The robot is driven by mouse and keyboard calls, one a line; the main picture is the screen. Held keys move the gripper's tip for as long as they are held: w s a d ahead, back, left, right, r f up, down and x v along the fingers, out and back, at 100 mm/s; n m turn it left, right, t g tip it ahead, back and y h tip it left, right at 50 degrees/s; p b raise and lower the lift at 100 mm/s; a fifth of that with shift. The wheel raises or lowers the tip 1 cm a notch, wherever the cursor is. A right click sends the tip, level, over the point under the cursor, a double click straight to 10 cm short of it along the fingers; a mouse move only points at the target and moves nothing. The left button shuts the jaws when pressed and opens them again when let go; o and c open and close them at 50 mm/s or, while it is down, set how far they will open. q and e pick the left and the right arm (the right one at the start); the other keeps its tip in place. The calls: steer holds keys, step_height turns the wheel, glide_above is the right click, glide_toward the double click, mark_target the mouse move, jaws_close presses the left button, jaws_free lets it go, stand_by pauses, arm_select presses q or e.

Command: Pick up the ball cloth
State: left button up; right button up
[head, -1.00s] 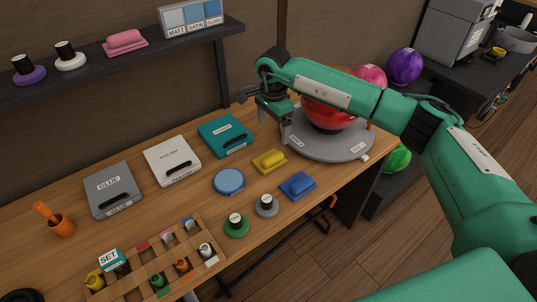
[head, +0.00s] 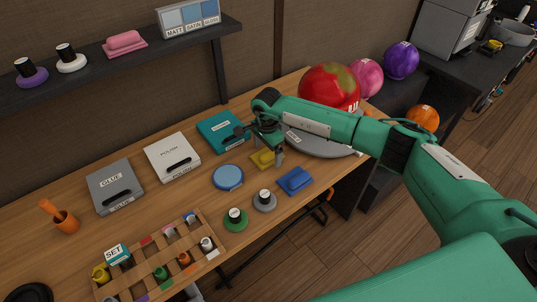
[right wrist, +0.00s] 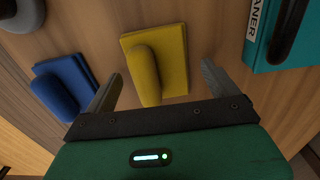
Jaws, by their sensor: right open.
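A yellow pad with a raised rounded grip (head: 261,158) lies on the wooden bench, and it fills the middle of the right wrist view (right wrist: 152,65). A blue pad of the same shape (head: 296,181) lies to its right; it also shows in the right wrist view (right wrist: 62,88). I cannot tell from any label which is the ball cloth. My right gripper (right wrist: 160,78) is open and empty just above the yellow pad, with a finger to either side of its near end. In the head view the gripper (head: 256,146) partly hides the pad. My left gripper is not in view.
A teal case (head: 222,131) sits close behind the yellow pad. A blue round tin (head: 228,177) and a grey disc with a knob (head: 265,201) are near it. A red ball (head: 330,85) stands at the grey round stand (head: 318,146), partly behind my arm.

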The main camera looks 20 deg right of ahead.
steer(key=c, duration=1.1)
steer(key=shift+o, duration=0.2)
